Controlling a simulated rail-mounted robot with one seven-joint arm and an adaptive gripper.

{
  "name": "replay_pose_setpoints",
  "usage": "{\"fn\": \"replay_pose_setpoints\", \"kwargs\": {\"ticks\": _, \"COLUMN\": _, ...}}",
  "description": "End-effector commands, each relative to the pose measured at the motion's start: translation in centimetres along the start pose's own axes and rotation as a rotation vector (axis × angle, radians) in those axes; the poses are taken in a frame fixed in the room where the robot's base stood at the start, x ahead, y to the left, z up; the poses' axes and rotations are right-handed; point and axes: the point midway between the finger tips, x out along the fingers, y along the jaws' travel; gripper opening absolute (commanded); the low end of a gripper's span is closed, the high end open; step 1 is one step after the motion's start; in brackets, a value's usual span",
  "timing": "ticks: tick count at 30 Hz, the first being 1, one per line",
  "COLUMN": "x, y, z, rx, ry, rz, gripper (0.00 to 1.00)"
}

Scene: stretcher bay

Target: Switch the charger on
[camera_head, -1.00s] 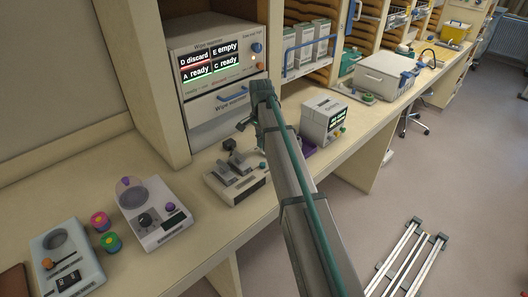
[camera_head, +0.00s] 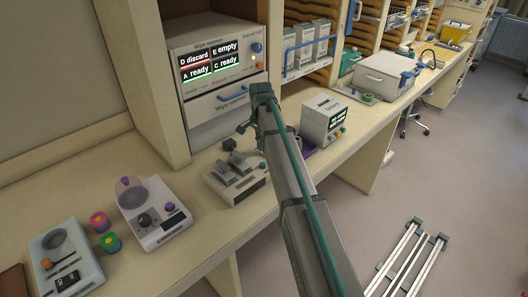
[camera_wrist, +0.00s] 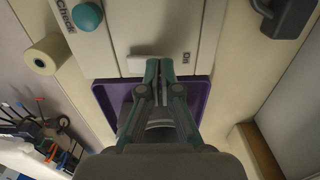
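In the wrist view, a pale device panel (camera_wrist: 130,35) fills the top, with a round teal knob (camera_wrist: 87,17) beside the word "Check". A whitish bar-like switch part (camera_wrist: 142,64) sits at its lower edge, and a short label that seems to read "On" (camera_wrist: 187,56) is to its right. My gripper (camera_wrist: 160,64) has its fingertips close together with nothing visible between them. They are at the panel's lower edge, just right of the bar; I cannot tell if they touch. In the head view, a boxy unit with a lit screen (camera_head: 322,112) stands right of my arm, which hides my fingertips.
A purple tray (camera_wrist: 197,92) lies below the panel. In the head view, a small grey instrument (camera_head: 236,185) stands left of my arm. The wipe warmer (camera_head: 215,50) is behind it. Two devices and small coloured jars (camera_head: 110,242) stand further left.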

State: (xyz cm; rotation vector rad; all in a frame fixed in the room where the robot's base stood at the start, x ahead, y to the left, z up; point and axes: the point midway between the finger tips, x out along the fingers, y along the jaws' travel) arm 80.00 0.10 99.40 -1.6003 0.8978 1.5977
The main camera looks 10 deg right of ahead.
Motion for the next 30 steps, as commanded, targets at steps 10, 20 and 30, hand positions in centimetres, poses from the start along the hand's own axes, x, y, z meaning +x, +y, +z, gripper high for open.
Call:
{"fn": "replay_pose_setpoints", "kwargs": {"ticks": 10, "x": 0.1, "y": 0.1, "z": 0.0, "rx": 0.0, "ry": -0.001, "rz": 0.002, "gripper": 0.0}}
{"fn": "replay_pose_setpoints", "kwargs": {"ticks": 20, "x": -2.0, "y": 0.1, "z": 0.0, "rx": 0.0, "ry": 0.0, "rz": 0.002, "gripper": 0.0}}
{"fn": "replay_pose_setpoints", "kwargs": {"ticks": 30, "x": -4.5, "y": 0.0, "z": 0.0, "rx": 0.0, "ry": 0.0, "rz": 0.001, "gripper": 0.0}}
